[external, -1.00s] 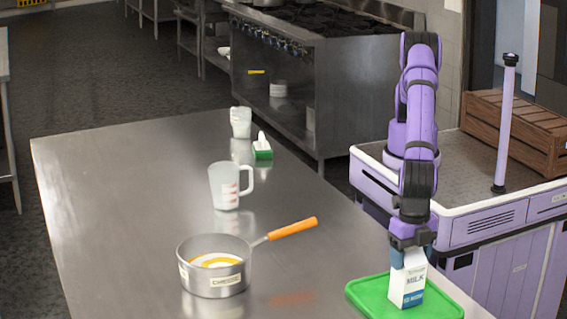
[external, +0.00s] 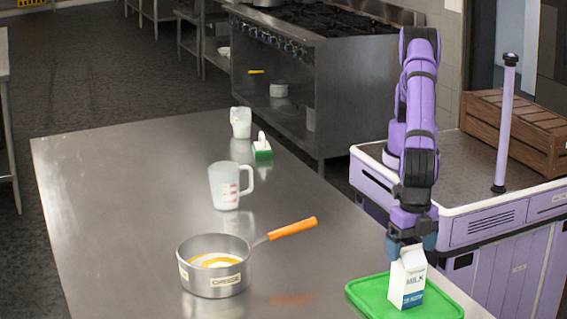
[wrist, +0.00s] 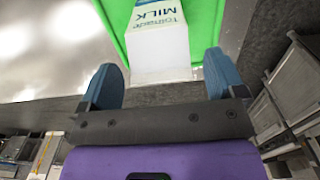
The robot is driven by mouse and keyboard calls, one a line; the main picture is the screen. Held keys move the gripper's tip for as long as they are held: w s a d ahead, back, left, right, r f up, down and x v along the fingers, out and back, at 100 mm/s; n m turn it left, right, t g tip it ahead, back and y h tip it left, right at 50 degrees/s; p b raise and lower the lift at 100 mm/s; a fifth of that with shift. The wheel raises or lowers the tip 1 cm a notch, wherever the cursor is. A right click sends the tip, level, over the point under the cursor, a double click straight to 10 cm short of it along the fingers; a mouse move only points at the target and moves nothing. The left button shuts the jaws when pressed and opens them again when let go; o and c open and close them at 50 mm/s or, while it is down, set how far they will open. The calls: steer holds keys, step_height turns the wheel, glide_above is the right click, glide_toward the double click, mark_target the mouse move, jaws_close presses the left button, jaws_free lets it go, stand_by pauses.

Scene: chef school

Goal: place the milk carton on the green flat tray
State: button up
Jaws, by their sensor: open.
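The white and blue milk carton (external: 407,278) stands upright on the green flat tray (external: 372,297) at the table's near right edge. My gripper (external: 412,246) is just above and behind the carton's top, open and apart from it. In the wrist view my gripper's blue fingers (wrist: 165,78) are spread wide. The carton (wrist: 160,45) shows between and beyond them, on the green tray (wrist: 208,20). The carton's far side is hidden.
A pot (external: 213,273) with an orange handle stands left of the tray. A measuring jug (external: 226,187), a green-based brush (external: 262,149) and another jug (external: 240,122) stand farther back. The table's left side is clear.

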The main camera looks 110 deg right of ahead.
step_height(320, 180, up, 10)
steer(key=shift+f, duration=0.25)
steer(key=shift+d+r, duration=0.1)
